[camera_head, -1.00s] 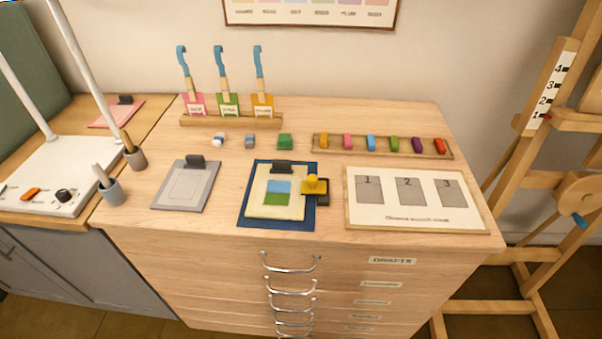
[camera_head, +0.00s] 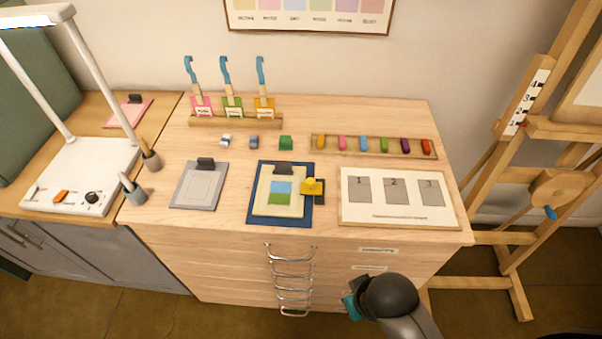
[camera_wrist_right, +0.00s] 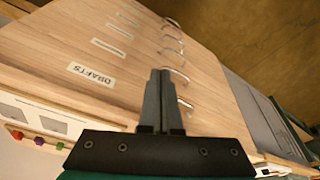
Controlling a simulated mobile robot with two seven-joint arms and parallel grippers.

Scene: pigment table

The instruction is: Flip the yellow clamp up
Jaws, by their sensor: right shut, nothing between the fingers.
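The yellow clamp (camera_head: 313,186) sits at the right edge of the blue board (camera_head: 254,218) on the wooden cabinet top, beside a cream sheet with a blue and green picture (camera_head: 280,192). A dark block shows just behind and right of the clamp. My right arm enters the head view at the bottom right, low in front of the drawers and well apart from the clamp. In the right wrist view my right gripper (camera_wrist_right: 160,75) is shut and empty, with the drawer fronts beyond it. The clamp cannot be made out there. My left gripper is not in view.
A board with slots numbered 1, 2 and 3 (camera_head: 348,218) lies right of the clamp. A grey clipboard (camera_head: 186,203) lies left. A tray of coloured blocks (camera_head: 372,155) stands behind. Drawer handles (camera_head: 288,250) stick out in front. An easel (camera_head: 512,270) stands at the right.

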